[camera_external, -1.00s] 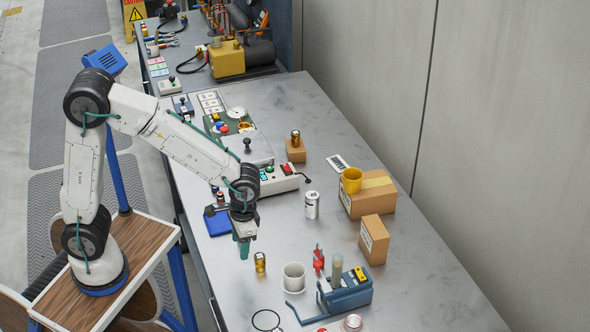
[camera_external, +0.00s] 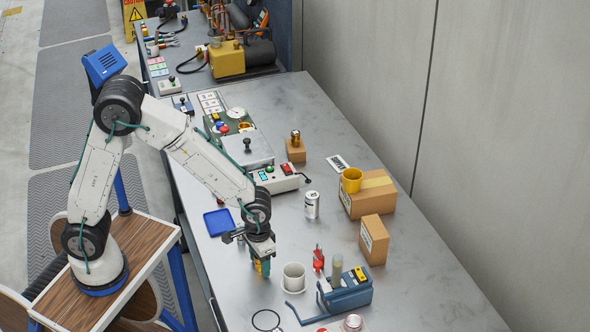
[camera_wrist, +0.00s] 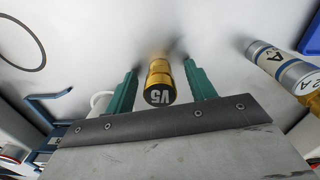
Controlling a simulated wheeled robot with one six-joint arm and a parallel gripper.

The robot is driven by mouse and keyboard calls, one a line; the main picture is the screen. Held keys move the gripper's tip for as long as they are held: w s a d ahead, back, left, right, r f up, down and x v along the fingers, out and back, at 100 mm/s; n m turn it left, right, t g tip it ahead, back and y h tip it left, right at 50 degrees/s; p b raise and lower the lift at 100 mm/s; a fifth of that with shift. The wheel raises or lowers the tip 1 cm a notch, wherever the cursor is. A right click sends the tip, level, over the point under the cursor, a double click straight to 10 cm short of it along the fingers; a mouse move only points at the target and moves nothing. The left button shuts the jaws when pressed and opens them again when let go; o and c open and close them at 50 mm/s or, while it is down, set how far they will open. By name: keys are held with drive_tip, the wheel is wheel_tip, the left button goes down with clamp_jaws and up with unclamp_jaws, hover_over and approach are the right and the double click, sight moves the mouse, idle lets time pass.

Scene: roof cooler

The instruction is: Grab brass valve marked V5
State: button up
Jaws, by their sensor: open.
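The brass valve marked V5 (camera_wrist: 160,84) is a small gold cylinder with a black end that bears white "V5" lettering. In the wrist view it lies between the two green fingers of my gripper (camera_wrist: 160,85), with a gap on each side. My gripper is open around it and does not appear to touch it. In the external view my gripper (camera_external: 262,268) is low over the table at the valve's place, and the fingers mostly hide the valve there.
A white mug (camera_external: 294,277) stands just right of my gripper, with a red item (camera_external: 319,259) and a blue fixture (camera_external: 345,292) beyond it. A black ring (camera_external: 266,320) lies in front. A blue tray (camera_external: 219,222) lies behind. Cardboard boxes (camera_external: 374,240) stand farther right.

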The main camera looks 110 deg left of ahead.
drive_tip(key=c, duration=1.1)
drive_tip(key=shift+r, duration=0.1)
drive_tip(key=shift+c, duration=0.2)
